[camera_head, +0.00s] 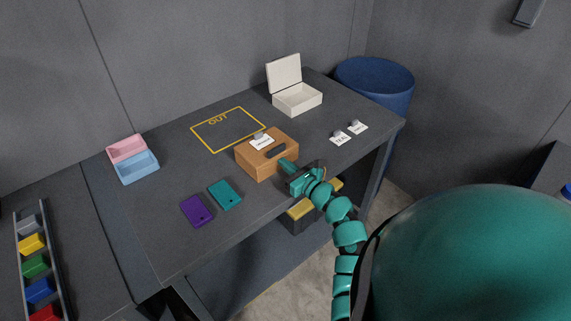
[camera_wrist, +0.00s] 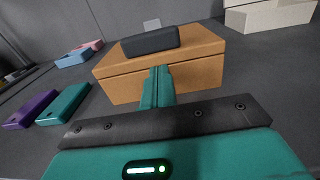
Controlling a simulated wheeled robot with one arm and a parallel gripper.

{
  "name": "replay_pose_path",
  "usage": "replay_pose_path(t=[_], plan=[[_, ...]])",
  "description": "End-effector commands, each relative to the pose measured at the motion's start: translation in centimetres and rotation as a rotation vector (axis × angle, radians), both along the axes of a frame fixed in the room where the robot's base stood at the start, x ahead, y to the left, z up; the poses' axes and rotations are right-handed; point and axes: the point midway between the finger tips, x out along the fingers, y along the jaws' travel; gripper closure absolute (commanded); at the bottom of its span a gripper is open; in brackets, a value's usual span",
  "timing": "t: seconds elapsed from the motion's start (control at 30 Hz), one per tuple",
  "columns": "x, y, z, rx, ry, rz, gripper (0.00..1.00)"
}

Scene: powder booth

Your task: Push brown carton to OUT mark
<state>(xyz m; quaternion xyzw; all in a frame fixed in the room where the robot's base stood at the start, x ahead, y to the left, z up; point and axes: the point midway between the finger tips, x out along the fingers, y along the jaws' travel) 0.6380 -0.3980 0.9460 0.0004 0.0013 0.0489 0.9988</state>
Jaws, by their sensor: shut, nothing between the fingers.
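The brown carton (camera_head: 264,158) stands on the grey table, just to the lower right of the yellow OUT mark (camera_head: 213,147). Its far corner lies near or over the mark's lower right corner. A dark handle and a white tag with a grey knob are on its top. My gripper (camera_head: 288,165) is shut and empty, at the carton's near side. In the wrist view the closed fingers (camera_wrist: 157,78) point at the front face of the carton (camera_wrist: 205,76). I cannot tell whether they touch it. The OUT mark is hidden in the wrist view.
Teal (camera_head: 225,194) and purple (camera_head: 197,211) plates lie left of the carton. Pink (camera_head: 127,148) and blue (camera_head: 138,167) trays sit at the left. An open white box (camera_head: 297,100) stands behind right. Tags (camera_head: 340,138) lie at the right. A blue drum (camera_head: 376,82) stands beyond the table.

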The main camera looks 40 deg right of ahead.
Motion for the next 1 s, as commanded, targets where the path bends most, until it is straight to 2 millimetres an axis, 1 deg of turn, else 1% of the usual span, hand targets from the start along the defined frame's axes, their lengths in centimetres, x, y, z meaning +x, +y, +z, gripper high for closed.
replay_pose_path(t=[0.03, 0.13, 0.37, 0.47, 0.6, 0.73, 0.87, 1.0], plan=[[0.2, -0.3, 0.5, 0.005, 0.0, -0.007, 1.0], [0.8, -0.3, 0.3, 0.008, 0.005, -0.009, 1.0], [2.7, 0.4, 0.4, 0.008, 0.002, 0.003, 1.0], [4.1, 1.0, 0.6, 0.006, -0.003, 0.012, 1.0], [6.9, 1.4, 0.4, 0.002, -0.005, 0.019, 1.0], [8.7, 1.7, 0.3, 0.002, -0.004, 0.016, 1.0], [9.8, 1.8, 0.3, -0.002, -0.003, 0.017, 1.0], [10.0, 1.9, 0.4, -0.003, -0.004, 0.016, 1.0]])
